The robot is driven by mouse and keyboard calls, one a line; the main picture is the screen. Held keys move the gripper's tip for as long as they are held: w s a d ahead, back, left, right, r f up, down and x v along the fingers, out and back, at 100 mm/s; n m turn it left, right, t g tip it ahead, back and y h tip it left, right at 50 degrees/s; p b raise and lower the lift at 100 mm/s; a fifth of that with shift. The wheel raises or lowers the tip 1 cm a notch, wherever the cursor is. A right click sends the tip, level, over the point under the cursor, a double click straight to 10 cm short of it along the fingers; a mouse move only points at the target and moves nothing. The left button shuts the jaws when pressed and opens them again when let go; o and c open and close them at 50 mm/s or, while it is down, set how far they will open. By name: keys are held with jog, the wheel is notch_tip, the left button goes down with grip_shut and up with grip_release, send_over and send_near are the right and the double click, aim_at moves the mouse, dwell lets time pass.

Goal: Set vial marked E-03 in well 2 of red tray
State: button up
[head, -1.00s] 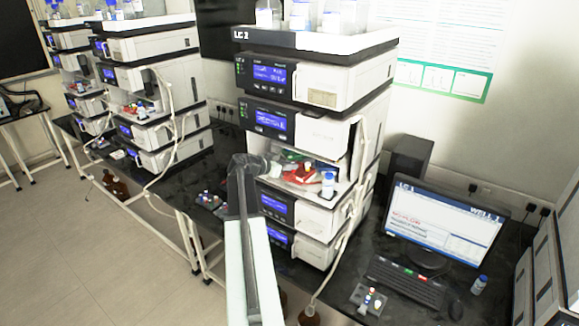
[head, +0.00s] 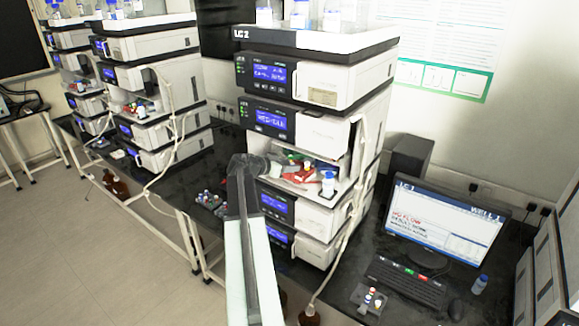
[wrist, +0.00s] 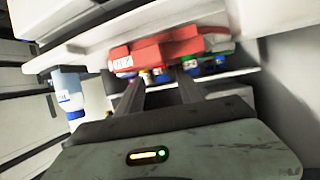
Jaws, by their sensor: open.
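The red tray (head: 302,175) sits in the open bay of the LC 2 stack. In the wrist view, which looks upside down, the red tray (wrist: 170,48) is just beyond my fingertips. Several small vials (wrist: 160,76) with coloured caps show beside the tray's red body; their marks are too small to read, so I cannot tell which is E-03. My gripper (wrist: 160,82) is open, its two dark fingers pointing at the vials, with no vial clearly held between them. In the head view my arm partly hides the bay, and the well numbers cannot be read.
A blue-capped bottle (head: 328,182) stands beside the tray; the bay's walls and shelf are close around my gripper. A rack of vials (head: 210,202) lies on the bench at left. A small vial holder (head: 371,300) stands before the keyboard (head: 405,284) and monitor (head: 445,225).

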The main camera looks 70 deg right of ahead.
jog(key=p+v, duration=0.2)
jog(key=v, duration=0.5)
jog(key=shift+a+p, duration=0.3)
jog(key=shift+p, duration=0.1)
jog(key=shift+w, duration=0.1)
